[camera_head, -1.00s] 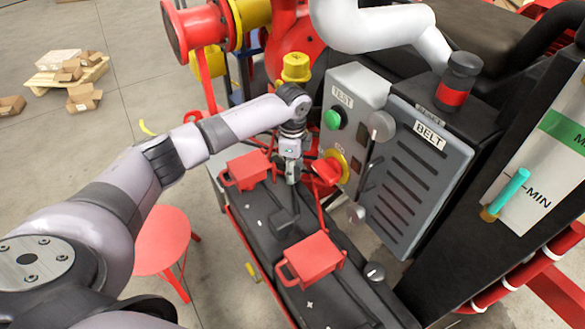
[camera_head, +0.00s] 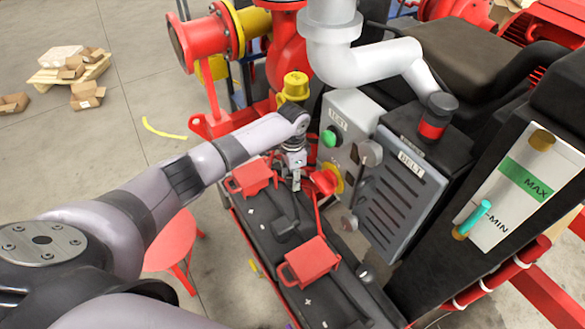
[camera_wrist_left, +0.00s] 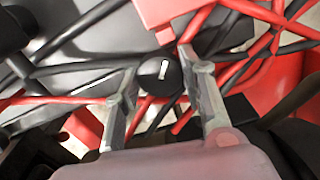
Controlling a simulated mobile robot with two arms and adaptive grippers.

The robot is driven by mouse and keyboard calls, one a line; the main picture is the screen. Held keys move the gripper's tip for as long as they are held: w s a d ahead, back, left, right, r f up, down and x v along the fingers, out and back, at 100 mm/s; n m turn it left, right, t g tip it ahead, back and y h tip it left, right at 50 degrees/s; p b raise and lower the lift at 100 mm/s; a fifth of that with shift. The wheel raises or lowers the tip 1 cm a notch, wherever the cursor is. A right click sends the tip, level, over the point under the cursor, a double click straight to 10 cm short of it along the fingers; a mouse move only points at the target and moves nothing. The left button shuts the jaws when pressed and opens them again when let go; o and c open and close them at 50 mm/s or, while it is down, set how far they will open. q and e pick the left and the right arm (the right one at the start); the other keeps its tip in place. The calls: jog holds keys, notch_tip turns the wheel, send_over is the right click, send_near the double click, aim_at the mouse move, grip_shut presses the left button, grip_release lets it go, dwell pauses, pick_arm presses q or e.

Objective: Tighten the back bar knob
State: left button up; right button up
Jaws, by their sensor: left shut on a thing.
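The back bar knob (camera_wrist_left: 160,75) is round and black with a white mark on its face, seen in the left wrist view. My left gripper (camera_wrist_left: 160,88) has one finger on each side of it and is shut on it. In the head view my left gripper (camera_head: 294,178) points down at the far end of the black battery (camera_head: 262,215), between a red terminal cover (camera_head: 251,177) and the control box. The knob is hidden there behind the gripper. Another black knob (camera_head: 365,273) shows at the near end. My right gripper is not in view.
The grey control box with a green button (camera_head: 329,138) and red switch (camera_head: 325,180) stands close right of the gripper. The louvred belt panel (camera_head: 400,200) is farther right. A second red cover (camera_head: 310,260) and red cables lie around. A red stool (camera_head: 175,240) stands left.

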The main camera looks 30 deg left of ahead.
pick_arm(q)
jog(key=n+p, duration=0.3)
jog(key=shift+d+r+n, duration=0.1)
jog(key=shift+r+n, duration=0.1)
jog(key=shift+n, duration=0.1)
jog(key=shift+f+n+p, duration=0.15)
jog(key=shift+n+p, duration=0.9)
jog(key=shift+n, duration=0.65)
jog(key=o, duration=1.2)
jog(key=shift+c, duration=0.2)
notch_tip(320, 180, up, 7)
jog(key=shift+r, duration=0.2)
